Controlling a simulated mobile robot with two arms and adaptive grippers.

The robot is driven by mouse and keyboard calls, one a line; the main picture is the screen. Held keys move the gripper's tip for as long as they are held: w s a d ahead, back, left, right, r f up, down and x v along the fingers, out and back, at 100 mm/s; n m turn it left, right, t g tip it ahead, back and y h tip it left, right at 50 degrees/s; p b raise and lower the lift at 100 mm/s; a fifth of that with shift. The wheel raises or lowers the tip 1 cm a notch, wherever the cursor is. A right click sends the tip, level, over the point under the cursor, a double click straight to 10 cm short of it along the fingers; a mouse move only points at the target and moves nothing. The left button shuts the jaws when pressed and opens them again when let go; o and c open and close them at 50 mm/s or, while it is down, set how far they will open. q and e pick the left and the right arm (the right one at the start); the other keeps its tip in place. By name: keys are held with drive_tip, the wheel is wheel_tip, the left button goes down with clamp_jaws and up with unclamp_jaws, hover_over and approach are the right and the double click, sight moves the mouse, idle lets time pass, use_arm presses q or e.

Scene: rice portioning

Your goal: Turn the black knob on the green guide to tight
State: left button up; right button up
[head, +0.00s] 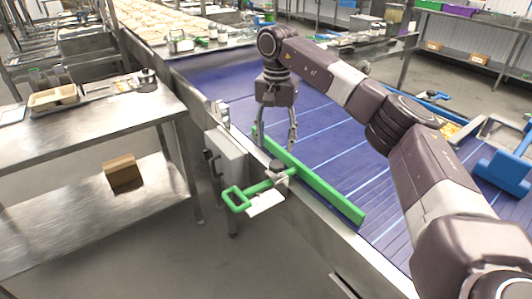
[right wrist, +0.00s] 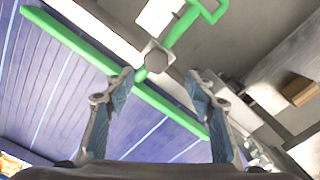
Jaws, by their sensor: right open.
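The green guide (head: 325,194) lies as a long bar along the near edge of the blue conveyor, with a green looped handle (head: 237,199) sticking out over the side. A dark knob (head: 277,166) on a grey clamp sits where the handle rod meets the bar. In the right wrist view the knob (right wrist: 156,61) lies just past my fingertips, roughly centred between them. My right gripper (head: 278,143) points down above the guide, near the knob, its fingers apart and empty. It also shows in the wrist view (right wrist: 158,78). I cannot tell the knob's tightness. My left gripper is out of view.
The blue conveyor (head: 225,80) runs away behind the guide. A grey control box (head: 225,160) stands left of the handle. A steel table (head: 100,125) with a tray (head: 53,99) is at left, with a brown box (head: 122,171) on its lower shelf. A blue scoop-like object (head: 505,170) is at right.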

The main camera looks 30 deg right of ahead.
sight(277, 164)
drive_tip(key=shift+s+d+f, duration=0.1)
drive_tip(key=shift+d+f, duration=0.05)
drive_tip(key=f, duration=0.1)
drive_tip(key=s+f, duration=0.1)
drive_tip(key=f, duration=0.1)
drive_tip(key=shift+f+p, duration=0.1)
drive_tip(key=shift+p, duration=0.25)
wheel_tip(277, 164, down, 3)
drive_tip(key=shift+w+r, duration=0.1)
drive_tip(key=shift+r, duration=0.1)
drive_tip(key=shift+w+f, duration=0.1)
drive_tip(key=shift+f, duration=0.4)
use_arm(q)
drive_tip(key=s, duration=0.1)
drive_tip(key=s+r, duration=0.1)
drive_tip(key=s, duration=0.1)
use_arm(e)
drive_tip(key=c, duration=1.2)
